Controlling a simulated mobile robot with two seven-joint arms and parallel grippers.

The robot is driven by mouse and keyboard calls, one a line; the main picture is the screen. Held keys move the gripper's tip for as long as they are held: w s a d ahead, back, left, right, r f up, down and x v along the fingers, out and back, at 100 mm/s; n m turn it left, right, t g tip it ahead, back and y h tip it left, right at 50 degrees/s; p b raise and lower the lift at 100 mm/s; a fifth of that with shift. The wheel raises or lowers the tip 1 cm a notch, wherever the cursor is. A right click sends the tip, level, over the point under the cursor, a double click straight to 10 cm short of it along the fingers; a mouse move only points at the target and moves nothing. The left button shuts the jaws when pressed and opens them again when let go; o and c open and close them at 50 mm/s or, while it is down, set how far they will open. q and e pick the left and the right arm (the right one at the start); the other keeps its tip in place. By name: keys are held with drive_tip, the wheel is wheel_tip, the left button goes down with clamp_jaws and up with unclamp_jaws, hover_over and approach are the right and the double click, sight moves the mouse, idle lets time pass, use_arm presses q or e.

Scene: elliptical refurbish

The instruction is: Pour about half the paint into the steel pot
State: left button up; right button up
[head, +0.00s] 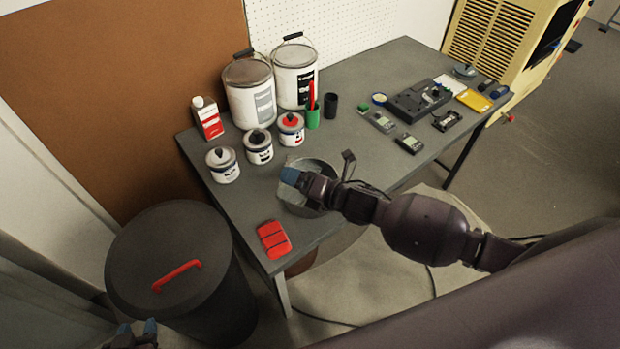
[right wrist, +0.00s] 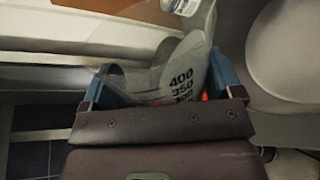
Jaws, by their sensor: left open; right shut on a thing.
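My right gripper (head: 291,177) is over the steel pot (head: 309,208), a grey round vessel near the table's front edge. In the right wrist view, the right gripper (right wrist: 158,92) is shut on a clear measuring cup (right wrist: 150,80) with dark numbers such as 400 and 350. The cup looks tilted in that view. I cannot make out the paint level in it or any stream of paint. The gripper and arm hide part of the pot and its inside. My left gripper (head: 140,334) is open and empty at the bottom left, low beside the bin.
Paint cans (head: 259,146) and two large pails (head: 250,98) stand at the back left of the table (head: 245,205). A red object (head: 273,240) lies at the front corner. Electronics (head: 418,101) lie to the right. A dark lidded bin (head: 165,245) stands left of the table.

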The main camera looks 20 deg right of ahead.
drive_tip(key=shift+s+r, duration=0.1)
drive_tip(key=shift+r, duration=0.1)
drive_tip(key=shift+m, duration=0.3)
drive_tip(key=shift+r, duration=0.1)
drive_tip(key=shift+w+d+f+m+g+y, duration=0.2)
drive_tip(key=shift+f+m+g+y, duration=0.15)
drive_tip(key=shift+m, duration=0.25)
idle(0.5)
drive_tip(key=shift+r+m, duration=0.15)
drive_tip(key=shift+m, duration=0.15)
idle(0.6)
drive_tip(key=shift+w+d+r+g, duration=0.1)
drive_tip(key=shift+w+r+g, duration=0.05)
drive_tip(key=shift+g, duration=0.1)
idle(0.5)
drive_tip(key=shift+m, duration=0.3)
